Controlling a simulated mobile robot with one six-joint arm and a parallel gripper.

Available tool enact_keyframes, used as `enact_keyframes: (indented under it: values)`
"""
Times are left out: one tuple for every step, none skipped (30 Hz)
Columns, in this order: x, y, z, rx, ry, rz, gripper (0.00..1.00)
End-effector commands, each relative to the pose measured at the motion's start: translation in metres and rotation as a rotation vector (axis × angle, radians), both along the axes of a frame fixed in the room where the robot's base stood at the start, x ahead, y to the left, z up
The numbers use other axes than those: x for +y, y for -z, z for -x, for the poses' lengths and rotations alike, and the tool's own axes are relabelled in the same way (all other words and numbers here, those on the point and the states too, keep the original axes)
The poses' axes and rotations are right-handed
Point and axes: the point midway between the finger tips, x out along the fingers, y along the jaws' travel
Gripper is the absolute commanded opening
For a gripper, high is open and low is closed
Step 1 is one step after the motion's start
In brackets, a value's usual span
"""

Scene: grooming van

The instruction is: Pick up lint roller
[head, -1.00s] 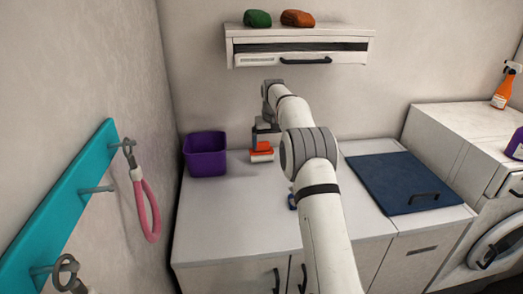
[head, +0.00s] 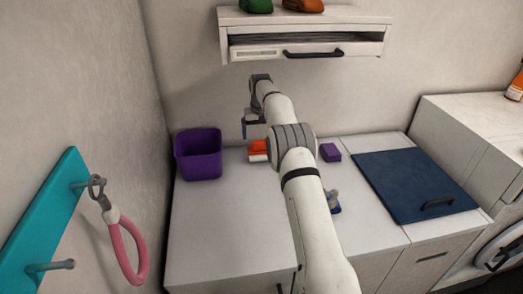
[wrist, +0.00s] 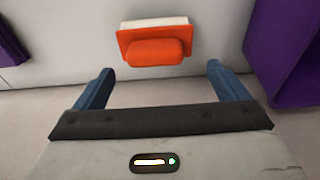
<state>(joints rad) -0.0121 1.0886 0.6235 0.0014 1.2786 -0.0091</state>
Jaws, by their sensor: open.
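An orange and white object (head: 258,150) lies on the white counter, partly hidden by my arm. The wrist view shows it as an orange plate and grip over a white layer (wrist: 156,46). A small blue item with a pale top (head: 333,203) lies to the right of my arm, partly hidden. I cannot tell for sure which of these is the lint roller. My gripper (wrist: 160,72) is open and empty, with its blue fingers apart. The orange object is ahead of the fingers, between their lines and not touched. In the head view my gripper (head: 252,130) is above the counter, near the orange object.
A purple bin (head: 199,158) stands left of the orange object; it also shows in the wrist view (wrist: 285,60). A purple block (head: 330,152) and a navy lid (head: 415,187) lie to the right. A wall drawer unit (head: 305,40) hangs above. The counter's front left is clear.

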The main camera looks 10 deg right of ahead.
Motion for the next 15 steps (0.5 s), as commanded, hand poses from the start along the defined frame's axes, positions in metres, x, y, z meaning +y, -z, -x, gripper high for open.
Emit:
enact_keyframes:
  values:
    - [-0.003,0.005,0.0,0.004,0.005,0.0,0.94]
    - [-0.004,0.009,0.0,0.004,0.006,0.0,0.94]
    - [-0.005,0.015,-0.001,0.005,0.008,0.0,0.94]
    - [-0.006,0.019,-0.001,0.006,0.009,0.0,0.94]
    - [-0.006,0.023,-0.002,0.004,0.01,0.001,0.94]
    - [-0.007,0.029,-0.002,0.005,0.012,0.0,0.94]
    - [-0.008,0.035,-0.003,0.004,0.013,0.0,0.94]
    - [-0.008,0.039,-0.004,0.003,0.014,0.0,0.94]
    - [-0.009,0.043,-0.004,0.003,0.014,0.0,0.94]
    - [-0.01,0.046,-0.005,0.003,0.015,0.0,0.94]
    - [-0.01,0.048,-0.005,0.002,0.016,0.0,0.94]
    - [-0.01,0.05,-0.005,0.002,0.016,0.001,0.94]
    - [-0.011,0.051,-0.005,0.001,0.016,0.001,0.94]
    - [-0.011,0.052,-0.006,0.001,0.017,0.0,0.94]
    - [-0.011,0.052,-0.006,0.0,0.017,0.0,0.94]
